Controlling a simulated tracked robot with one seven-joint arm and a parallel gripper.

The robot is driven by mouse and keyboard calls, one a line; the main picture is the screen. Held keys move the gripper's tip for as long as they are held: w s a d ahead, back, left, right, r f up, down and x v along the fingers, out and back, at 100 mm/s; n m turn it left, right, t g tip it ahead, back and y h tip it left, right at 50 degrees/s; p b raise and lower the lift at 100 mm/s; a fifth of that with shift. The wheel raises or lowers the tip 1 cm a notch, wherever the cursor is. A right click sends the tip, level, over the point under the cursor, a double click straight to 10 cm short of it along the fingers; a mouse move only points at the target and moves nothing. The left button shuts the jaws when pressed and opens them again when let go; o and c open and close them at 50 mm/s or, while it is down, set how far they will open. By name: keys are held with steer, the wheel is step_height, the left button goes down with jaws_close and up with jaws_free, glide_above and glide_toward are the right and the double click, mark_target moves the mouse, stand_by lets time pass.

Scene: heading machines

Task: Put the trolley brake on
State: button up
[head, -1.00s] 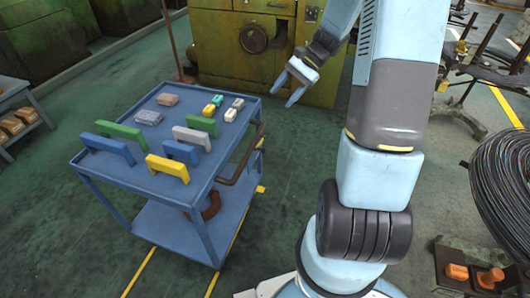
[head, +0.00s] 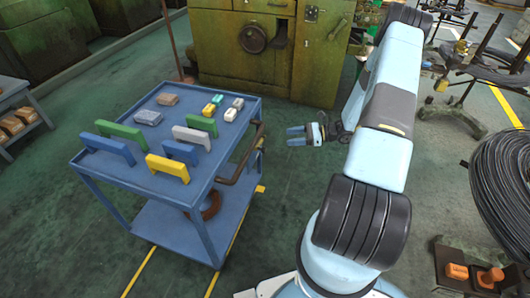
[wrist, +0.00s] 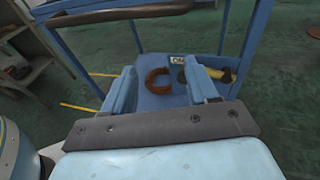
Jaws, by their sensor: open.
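The blue trolley (head: 215,225) stands left of my arm, with a top tray and a lower shelf (head: 165,222). In the wrist view its frame (wrist: 240,45) fills the upper part. A yellow and dark piece (wrist: 220,75) shows there by the lower shelf, beside a small pale label (wrist: 180,60); it may be the brake, but its setting cannot be told. My gripper (head: 290,137) is open and empty, right of the trolley's handle (head: 246,160) and apart from it. In the wrist view my gripper (wrist: 158,78) points toward the shelf end, with its fingers apart.
A brown ring (head: 212,205) rests on the lower shelf. A green machine (head: 255,45) stands behind, a cable coil (head: 505,165) at right, and a side table (head: 18,100) at far left. Green floor is clear between trolley and arm.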

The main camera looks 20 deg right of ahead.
step_height(320, 180, down, 12)
steer(key=s+d+m+t, duration=0.1)
steer(key=d+m+t, duration=0.1)
steer(key=m+t, duration=0.4)
steer(key=f+x, duration=0.1)
steer(key=x, duration=1.2)
steer(key=shift+a+h, duration=0.35)
steer(key=shift+h, duration=0.05)
steer(key=shift+w+f, duration=0.1)
steer(key=shift+c, duration=0.3)
jaws_close()
steer(key=shift+d, duration=0.1)
